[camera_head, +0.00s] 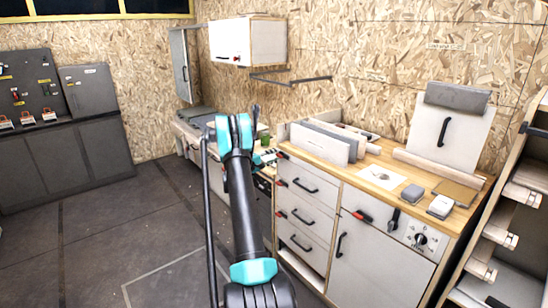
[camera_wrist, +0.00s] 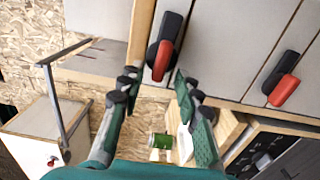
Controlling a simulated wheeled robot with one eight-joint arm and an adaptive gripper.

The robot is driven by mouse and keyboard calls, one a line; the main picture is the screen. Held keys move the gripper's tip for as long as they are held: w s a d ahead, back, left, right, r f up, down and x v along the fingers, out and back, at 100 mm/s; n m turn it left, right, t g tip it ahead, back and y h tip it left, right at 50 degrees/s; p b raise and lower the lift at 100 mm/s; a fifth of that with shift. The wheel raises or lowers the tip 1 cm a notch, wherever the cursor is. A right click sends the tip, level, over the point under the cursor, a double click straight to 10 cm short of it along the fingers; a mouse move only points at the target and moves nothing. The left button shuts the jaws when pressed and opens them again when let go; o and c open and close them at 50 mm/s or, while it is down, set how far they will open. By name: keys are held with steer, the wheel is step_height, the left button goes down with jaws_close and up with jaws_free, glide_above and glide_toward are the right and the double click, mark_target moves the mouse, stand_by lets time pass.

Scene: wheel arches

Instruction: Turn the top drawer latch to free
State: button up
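The top drawer latch (camera_wrist: 163,50) is a black rounded body with a red lever, on the pale drawer front close to the wooden counter edge. In the head view the latch (camera_head: 283,156) shows small and red at the upper left corner of the top drawer (camera_head: 305,176). My gripper (camera_wrist: 157,80) is open and empty, with one finger either side of the latch in the wrist view. The red lever appears just beyond the fingertips; I cannot tell whether they touch it. In the head view my arm mostly hides the gripper.
A second red-and-black latch (camera_wrist: 283,80) sits on the drawer below. The counter (camera_head: 378,180) holds panels and small boxes. A green cup (camera_wrist: 161,140) stands on the neighbouring unit. A wall cabinet (camera_head: 248,40) and a rail (camera_head: 290,77) are above. Floor to the left is clear.

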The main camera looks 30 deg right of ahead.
steer(key=a, duration=1.2)
steer(key=shift+s, duration=0.45)
